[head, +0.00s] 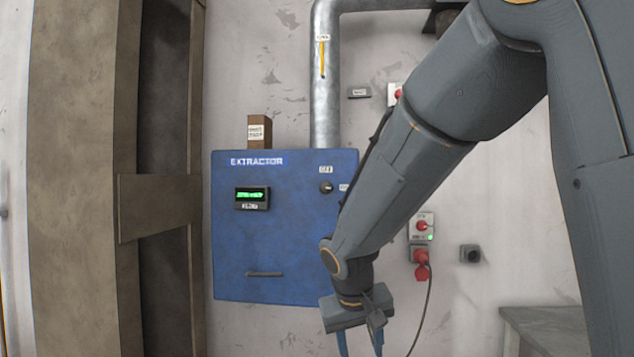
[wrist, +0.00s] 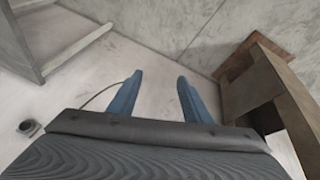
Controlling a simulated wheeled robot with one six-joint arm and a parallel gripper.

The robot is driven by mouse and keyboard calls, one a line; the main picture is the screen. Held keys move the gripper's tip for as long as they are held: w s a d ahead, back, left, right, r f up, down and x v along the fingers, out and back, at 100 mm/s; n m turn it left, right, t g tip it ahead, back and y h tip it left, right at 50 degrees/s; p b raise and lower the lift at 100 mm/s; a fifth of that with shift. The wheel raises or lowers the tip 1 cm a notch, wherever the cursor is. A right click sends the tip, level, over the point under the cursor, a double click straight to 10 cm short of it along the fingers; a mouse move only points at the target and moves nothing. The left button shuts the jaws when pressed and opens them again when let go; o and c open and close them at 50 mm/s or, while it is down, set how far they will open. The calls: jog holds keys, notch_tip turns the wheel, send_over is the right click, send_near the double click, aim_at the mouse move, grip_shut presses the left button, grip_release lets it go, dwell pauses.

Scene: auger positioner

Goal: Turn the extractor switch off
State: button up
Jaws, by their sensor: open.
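The blue extractor box (head: 285,240) is mounted on the wall in the head view, with a lit green display (head: 252,194). The extractor switch (head: 326,187) is a small dark round knob at the box's upper right, under an OFF label (head: 326,170). A second label to its right is partly hidden by my arm. My gripper (head: 360,345) points downward, below and right of the box, away from the switch. In the wrist view my gripper's two blue fingers (wrist: 158,95) are spread apart with nothing between them. The switch is not in the wrist view.
A metal duct (head: 325,90) with a yellow lever rises above the box. A brown wooden frame (head: 80,180) stands at left. Red-knobbed switch (head: 422,226) and red plug (head: 422,262) with a hanging cable are right of my arm. A grey bench (head: 548,330) is at lower right.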

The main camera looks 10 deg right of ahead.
jog(key=w+a+r+t+h+p, duration=0.15)
jog(key=w+r+t, duration=0.25)
jog(key=w+r, duration=1.05)
jog(key=m+t+h+p, duration=0.2)
jog(key=t, duration=0.2)
send_near(325, 187)
jog(key=w+d, duration=0.1)
jog(key=shift+y, duration=0.25)
jog(key=shift+p+x, duration=1)
jog(key=shift+x, duration=2.75)
jog(key=shift+a+f, duration=0.1)
jog(key=shift+f, duration=0.05)
jog(key=shift+s, duration=0.1)
jog(key=c, duration=1)
